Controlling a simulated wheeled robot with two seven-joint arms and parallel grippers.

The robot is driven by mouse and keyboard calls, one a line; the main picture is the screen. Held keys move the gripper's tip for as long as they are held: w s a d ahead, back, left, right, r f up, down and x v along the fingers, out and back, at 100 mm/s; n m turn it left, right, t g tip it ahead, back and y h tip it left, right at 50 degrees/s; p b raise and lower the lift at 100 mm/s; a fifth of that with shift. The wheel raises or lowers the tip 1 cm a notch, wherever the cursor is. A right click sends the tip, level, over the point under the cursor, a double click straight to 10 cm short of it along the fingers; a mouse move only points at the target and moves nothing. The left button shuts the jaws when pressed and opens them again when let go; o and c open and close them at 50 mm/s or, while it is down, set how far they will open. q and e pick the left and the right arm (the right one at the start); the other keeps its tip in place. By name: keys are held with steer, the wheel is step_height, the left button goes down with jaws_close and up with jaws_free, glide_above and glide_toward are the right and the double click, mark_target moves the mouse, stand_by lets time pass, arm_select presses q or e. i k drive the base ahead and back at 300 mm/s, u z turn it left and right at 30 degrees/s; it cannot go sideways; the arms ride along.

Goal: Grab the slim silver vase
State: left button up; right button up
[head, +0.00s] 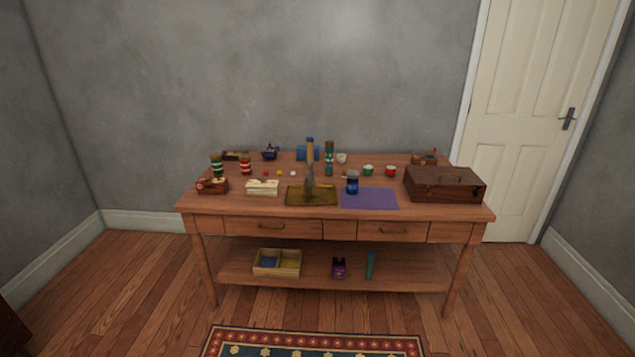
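The slim silver vase (309,182) appears to be the narrow grey, upright object on the gold-brown tray (295,199), near the front middle of the wooden table (230,206). It is small in this view, so its exact shape is hard to tell. A taller tan bottle with a blue top (310,150) stands just behind it and partly overlaps it. Neither of my grippers is in view.
A purple mat (370,199) and a dark blue jar (352,184) are right of the tray. A brown case (444,185) fills the table's right end. A white box (263,187) is left. A patterned rug (310,342) lies in front.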

mark_target(308, 181)
steer(key=z, duration=0.65)
steer(key=i, duration=0.8)
steer(key=z, duration=0.75)
steer(key=i, duration=1.9)
steer(key=u, duration=1.3)
steer(key=i, duration=0.7)
steer(key=u, duration=0.7)
